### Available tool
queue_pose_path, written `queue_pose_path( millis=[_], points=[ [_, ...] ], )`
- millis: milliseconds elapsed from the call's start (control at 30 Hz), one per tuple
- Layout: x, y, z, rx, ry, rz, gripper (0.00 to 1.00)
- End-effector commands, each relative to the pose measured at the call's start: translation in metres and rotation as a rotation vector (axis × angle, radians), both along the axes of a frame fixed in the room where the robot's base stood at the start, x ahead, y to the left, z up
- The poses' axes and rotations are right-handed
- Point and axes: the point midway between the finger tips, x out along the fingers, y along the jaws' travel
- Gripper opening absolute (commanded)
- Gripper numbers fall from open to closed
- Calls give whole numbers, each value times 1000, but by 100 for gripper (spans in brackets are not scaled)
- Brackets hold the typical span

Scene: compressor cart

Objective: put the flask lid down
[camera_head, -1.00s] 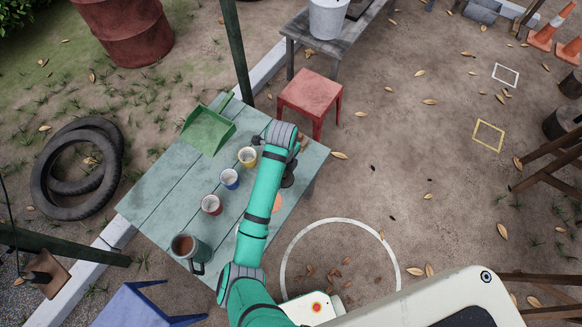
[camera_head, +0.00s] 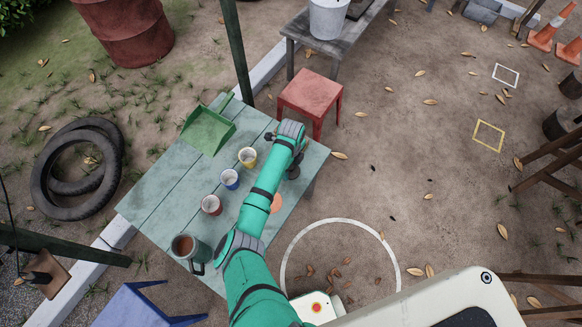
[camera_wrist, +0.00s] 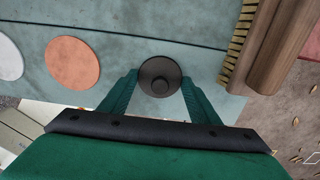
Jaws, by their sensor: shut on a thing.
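The flask lid (camera_wrist: 160,70) is a dark round disc with a small raised knob, seen from above in the wrist view. My gripper (camera_wrist: 160,84) is shut on it, with one green finger on each side. In the head view a dark shape (camera_head: 293,172) shows beside my forearm, near the table's right edge; it is too small to tell lid from gripper there. What lies under the lid is hidden, and I cannot tell whether the lid touches anything below. The green-grey table (camera_head: 160,200) lies beneath.
An orange disc (camera_wrist: 72,62) and a white disc (camera_wrist: 8,57) lie left of the lid; a wooden brush (camera_wrist: 262,45) lies right.

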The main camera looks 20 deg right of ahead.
Motion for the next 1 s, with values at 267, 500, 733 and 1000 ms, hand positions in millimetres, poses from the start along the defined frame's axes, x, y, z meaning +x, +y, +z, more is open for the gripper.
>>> queue_pose_path(
  millis=[267, 500, 733, 1000],
  points=[
    [0, 0, -3, -1, -1, 0, 35],
    [0, 0, -5, 0, 0, 0, 75],
    [0, 0, -5, -1, -1, 0, 75],
    [1, 0, 19, -3, -3, 0, 75]
  ],
)
